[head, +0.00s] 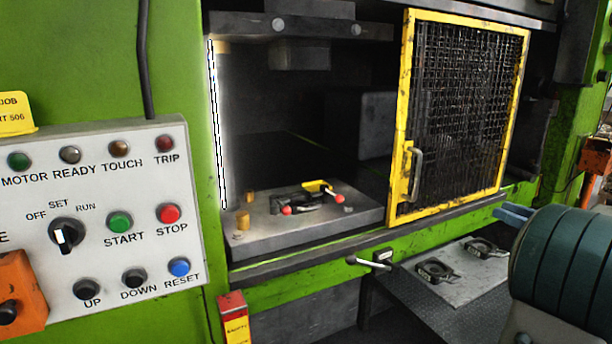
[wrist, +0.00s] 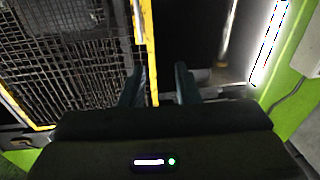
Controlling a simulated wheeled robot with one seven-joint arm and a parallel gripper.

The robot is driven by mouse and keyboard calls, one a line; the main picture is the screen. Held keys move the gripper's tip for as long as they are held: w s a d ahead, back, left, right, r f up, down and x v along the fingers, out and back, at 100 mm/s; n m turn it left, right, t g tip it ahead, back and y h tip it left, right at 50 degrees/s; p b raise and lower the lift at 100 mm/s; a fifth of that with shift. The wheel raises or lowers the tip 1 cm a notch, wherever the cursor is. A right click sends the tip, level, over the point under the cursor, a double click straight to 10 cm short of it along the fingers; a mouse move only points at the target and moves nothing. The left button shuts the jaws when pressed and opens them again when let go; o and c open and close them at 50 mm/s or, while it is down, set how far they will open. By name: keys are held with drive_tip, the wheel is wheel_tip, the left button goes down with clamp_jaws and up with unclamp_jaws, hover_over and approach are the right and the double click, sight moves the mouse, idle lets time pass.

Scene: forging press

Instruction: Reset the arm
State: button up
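My arm (head: 565,270) reaches in from the right edge of the head view, as a dark teal ribbed cylinder. My gripper (wrist: 158,80) shows in the wrist view with its two dark fingers apart. No object is held between them. The yellow edge of the mesh guard (wrist: 146,50) shows beyond the gap between the fingers. In the head view the same yellow-framed mesh guard (head: 462,110) covers the right part of the press opening, and its left part is open. A blue fingertip part shows at my arm's left end, in front of the press.
A control panel (head: 110,215) with lamps, a switch and buttons stands at left. Inside the press, a die plate (head: 300,238) holds a red-tipped tool (head: 310,197). A lit light strip (head: 216,125) edges the opening. A grey shelf (head: 465,295) with dark parts and a handle (head: 372,262) sit below.

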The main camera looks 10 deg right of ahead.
drive_tip(key=w+a+r+m+t+h, duration=0.3)
drive_tip(key=w+a+r+m+h, duration=0.15)
drive_tip(key=w+h, duration=0.4)
drive_tip(key=s+a+f+m+g+h, duration=0.1)
drive_tip(key=a+f+m+g+h, duration=0.2)
drive_tip(key=a+m+h, duration=0.15)
drive_tip(key=s+a+f+n+g+y, duration=0.1)
drive_tip(key=s+a+f+g+y, duration=0.1)
drive_tip(key=s+a+f+g, duration=0.4)
drive_tip(key=s+a+f+n+g+y, duration=0.2)
drive_tip(key=s+a+f+g, duration=0.4)
drive_tip(key=s+a+f, duration=0.7)
drive_tip(key=s+a+y, duration=0.1)
drive_tip(key=s+a, duration=0.2)
drive_tip(key=a, duration=0.2)
drive_tip(key=shift+s+a+f+g, duration=0.25)
drive_tip(key=shift+s+a+g, duration=0.15)
